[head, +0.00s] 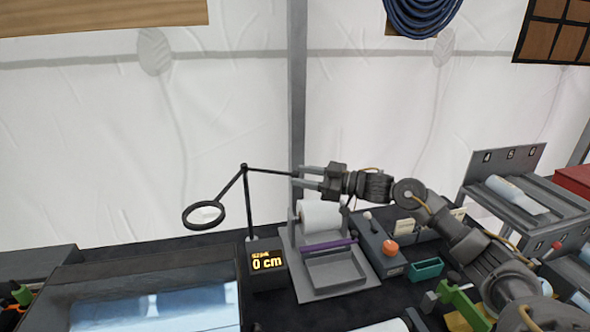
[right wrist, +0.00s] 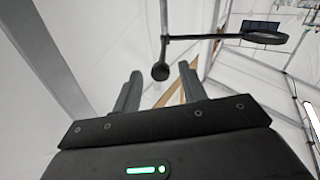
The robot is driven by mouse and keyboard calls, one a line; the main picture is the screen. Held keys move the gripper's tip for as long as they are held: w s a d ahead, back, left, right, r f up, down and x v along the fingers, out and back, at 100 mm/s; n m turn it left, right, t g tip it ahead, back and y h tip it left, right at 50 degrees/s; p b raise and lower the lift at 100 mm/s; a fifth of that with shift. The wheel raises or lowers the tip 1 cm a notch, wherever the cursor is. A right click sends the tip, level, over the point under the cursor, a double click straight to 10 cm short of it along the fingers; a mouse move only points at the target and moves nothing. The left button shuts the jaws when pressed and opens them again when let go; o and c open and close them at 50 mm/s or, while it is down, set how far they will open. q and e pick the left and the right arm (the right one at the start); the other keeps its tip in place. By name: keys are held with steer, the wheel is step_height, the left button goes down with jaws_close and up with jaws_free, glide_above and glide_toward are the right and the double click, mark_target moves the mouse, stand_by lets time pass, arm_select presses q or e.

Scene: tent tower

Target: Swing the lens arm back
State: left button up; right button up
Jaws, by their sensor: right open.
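The black lens arm (head: 228,184) sits on top of a thin upright post (head: 250,208). Its round lens ring (head: 204,215) hangs out to the left, and a thin rod runs right from the post top toward my right gripper. My right gripper (head: 297,176) is open, its two fingers pointing left on either side of the rod's end. In the right wrist view a dark round knob (right wrist: 160,72) appears between the open fingertips (right wrist: 160,80), with the lens ring (right wrist: 265,37) at upper right. I cannot tell whether the fingers touch the rod. My left gripper is not in view.
A grey stand with a white roll (head: 321,215) and a tray (head: 335,272) lies under my right gripper. A box with an orange knob (head: 390,247) and a teal bin (head: 426,269) are to the right.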

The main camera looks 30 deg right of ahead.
steer(key=shift+p+x, duration=0.35)
steer(key=shift+x, duration=1.05)
jaws_close()
